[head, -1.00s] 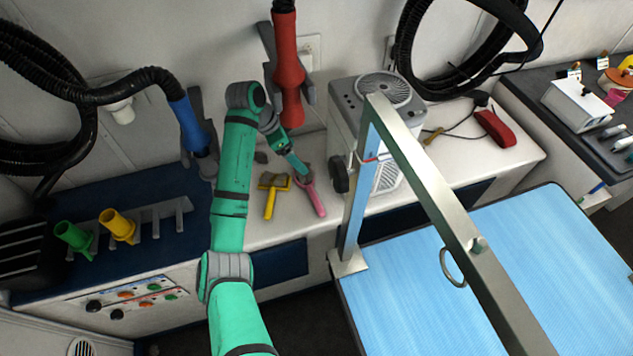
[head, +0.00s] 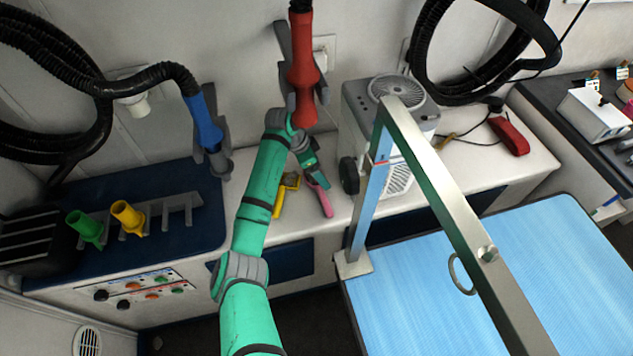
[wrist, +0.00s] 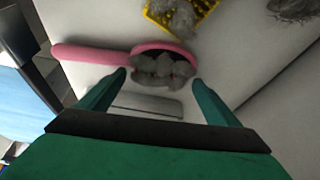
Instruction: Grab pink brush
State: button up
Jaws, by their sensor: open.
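The pink brush (head: 321,196) lies on the white counter, its handle toward the front edge. In the wrist view its pink handle (wrist: 92,54) points left, and its round head holds a clump of grey fur (wrist: 163,70). My gripper (head: 312,176) is over the head end of the brush, which it partly hides in the head view. In the wrist view my gripper (wrist: 158,82) is open, with its fingertips apart on either side of the brush head and nothing gripped. I cannot tell whether the fingers touch the brush.
A yellow brush (head: 281,200) with fur lies just left of the pink one. A white dryer unit (head: 358,110) stands close on the right, and a red hose nozzle (head: 303,75) hangs above. The blue grooming table (head: 420,290) with its metal arm (head: 440,180) is at front right.

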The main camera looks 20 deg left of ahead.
aim_at(315, 186)
jog(key=shift+f, duration=0.1)
jog(key=shift+c, duration=0.4)
jog(key=c, duration=1.2)
jog(key=shift+r, duration=0.8)
jog(key=s+r, duration=0.3)
jog(key=s, duration=0.1)
jog(key=s+d+r, duration=0.1)
jog(key=s+r, duration=0.3)
jog(key=s, duration=0.1)
jog(key=s+d+r, duration=0.1)
jog(key=s+r, duration=0.3)
jog(key=shift+s+r, duration=0.25)
jog(key=shift+s, duration=0.15)
